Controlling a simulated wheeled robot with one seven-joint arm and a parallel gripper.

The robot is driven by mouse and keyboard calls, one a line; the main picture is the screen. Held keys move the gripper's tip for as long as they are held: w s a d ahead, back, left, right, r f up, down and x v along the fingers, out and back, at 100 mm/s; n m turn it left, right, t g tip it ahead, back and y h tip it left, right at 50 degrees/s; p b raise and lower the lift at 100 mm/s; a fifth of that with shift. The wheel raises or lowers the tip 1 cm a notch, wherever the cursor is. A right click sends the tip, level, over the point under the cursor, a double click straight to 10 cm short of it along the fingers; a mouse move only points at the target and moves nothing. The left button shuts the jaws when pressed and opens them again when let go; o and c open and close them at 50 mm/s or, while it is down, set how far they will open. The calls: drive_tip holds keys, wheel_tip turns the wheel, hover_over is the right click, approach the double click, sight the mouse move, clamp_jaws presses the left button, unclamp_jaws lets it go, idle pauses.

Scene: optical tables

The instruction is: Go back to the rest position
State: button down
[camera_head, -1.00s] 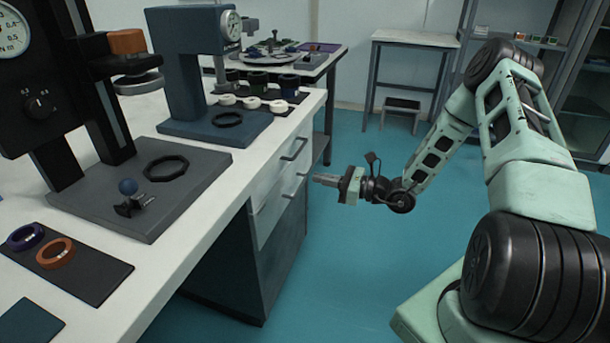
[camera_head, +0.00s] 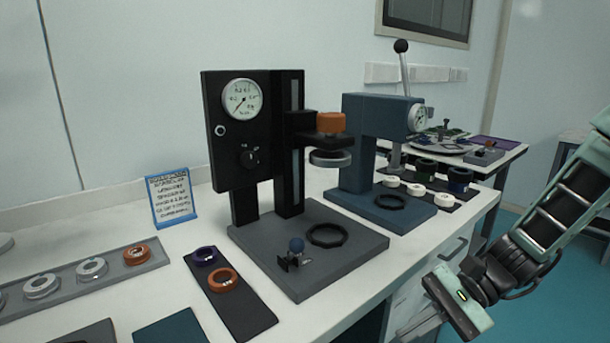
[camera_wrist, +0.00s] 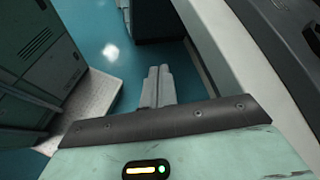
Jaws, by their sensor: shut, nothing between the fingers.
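My gripper (camera_head: 418,326) is at the lower right of the head view, in front of the bench's drawer side. Its fingers point down and left, partly cut by the lower edge. In the wrist view my gripper (camera_wrist: 158,84) has its two fingers together with nothing between them. Teal floor shows beyond the fingertips.
The white bench (camera_head: 340,297) carries a black gauge press (camera_head: 240,130), a blue press (camera_head: 375,140), a dark mat (camera_head: 244,312) with two rings, and a grey tray (camera_head: 70,285) of rings. A blue-framed sign (camera_head: 172,197) stands behind. Teal floor (camera_head: 535,290) lies open at right.

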drive_tip(key=s+a+r+n+t+h, duration=0.2)
drive_tip(key=s+r+n+h, duration=0.1)
drive_tip(key=s+n+h, duration=0.45)
drive_tip(key=s+a+r+n+t+h, duration=0.1)
drive_tip(key=s+a+r+n+h, duration=0.2)
drive_tip(key=s+n, duration=0.6)
wheel_tip(320, 180, up, 14)
drive_tip(key=d+n+p, duration=0.1)
drive_tip(key=p, duration=1.2)
drive_tip(key=shift+w+d+f+h+p, duration=0.15)
drive_tip(key=shift+w+d+h+p, duration=0.1)
drive_tip(key=shift+w+h+p, duration=0.15)
